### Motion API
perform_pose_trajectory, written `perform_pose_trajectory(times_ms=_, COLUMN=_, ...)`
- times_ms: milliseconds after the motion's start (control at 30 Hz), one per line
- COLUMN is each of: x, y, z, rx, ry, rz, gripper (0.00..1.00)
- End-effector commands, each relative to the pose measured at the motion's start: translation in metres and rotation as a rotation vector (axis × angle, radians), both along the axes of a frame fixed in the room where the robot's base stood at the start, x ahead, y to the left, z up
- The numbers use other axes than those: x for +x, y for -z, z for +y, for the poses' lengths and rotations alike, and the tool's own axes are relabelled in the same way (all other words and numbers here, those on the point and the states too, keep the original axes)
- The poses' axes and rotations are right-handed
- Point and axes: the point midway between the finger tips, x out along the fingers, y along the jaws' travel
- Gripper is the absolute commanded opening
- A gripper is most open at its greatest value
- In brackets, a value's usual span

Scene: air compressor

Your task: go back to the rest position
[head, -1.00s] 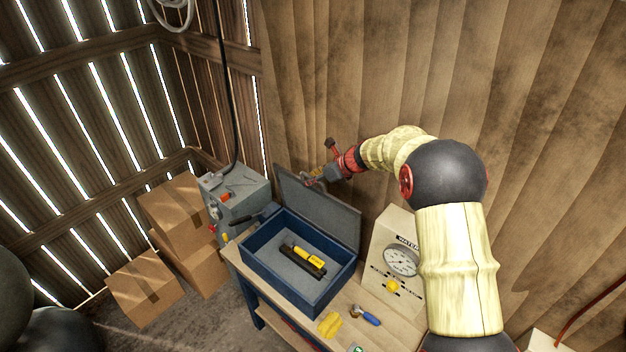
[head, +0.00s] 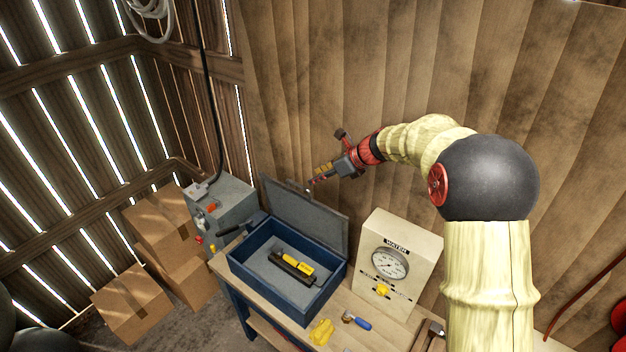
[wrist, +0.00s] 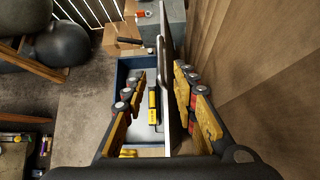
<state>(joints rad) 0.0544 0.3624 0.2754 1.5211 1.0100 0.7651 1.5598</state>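My gripper (head: 318,181) is at the end of my raised arm, above and behind the open lid (head: 300,220) of the blue toolbox (head: 262,290). In the wrist view its two yellow fingers (wrist: 158,100) are spread apart, with the lid's edge and the toolbox seen between and below them. I see nothing held. The toolbox sits on the workbench with its lid upright, and a yellow and black tool (head: 293,265) lies inside it.
A yellow item (head: 321,331) and a blue-handled tool (head: 358,322) lie in front. A grey machine (head: 222,205) and cardboard boxes (head: 132,305) are at left. The wooden wall (head: 300,90) is close behind my arm.

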Motion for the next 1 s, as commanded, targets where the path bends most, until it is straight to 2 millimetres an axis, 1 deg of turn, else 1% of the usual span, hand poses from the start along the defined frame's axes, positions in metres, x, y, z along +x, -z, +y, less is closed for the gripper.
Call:
perform_pose_trajectory(times_ms=533, x=-0.001, y=-0.002, z=-0.002, rx=-0.004, ry=-0.006, rz=-0.005, gripper=0.28)
perform_pose_trajectory(times_ms=667, x=-0.002, y=-0.002, z=-0.002, rx=-0.044, ry=-0.076, rz=-0.057, gripper=0.28)
perform_pose_trajectory(times_ms=733, x=-0.006, y=0.002, z=-0.003, rx=-0.099, ry=-0.162, rz=-0.106, gripper=0.28)
perform_pose_trajectory(times_ms=767, x=-0.011, y=0.008, z=-0.004, rx=-0.131, ry=-0.21, rz=-0.123, gripper=0.28)
perform_pose_trajectory(times_ms=833, x=-0.03, y=0.027, z=-0.007, rx=-0.206, ry=-0.338, rz=-0.153, gripper=0.28)
perform_pose_trajectory(times_ms=900, x=-0.053, y=0.043, z=-0.011, rx=-0.28, ry=-0.476, rz=-0.181, gripper=0.28)
perform_pose_trajectory(times_ms=967, x=-0.074, y=0.048, z=-0.016, rx=-0.343, ry=-0.597, rz=-0.215, gripper=0.28)
perform_pose_trajectory(times_ms=1000, x=-0.09, y=0.051, z=-0.019, rx=-0.386, ry=-0.681, rz=-0.24, gripper=0.28)
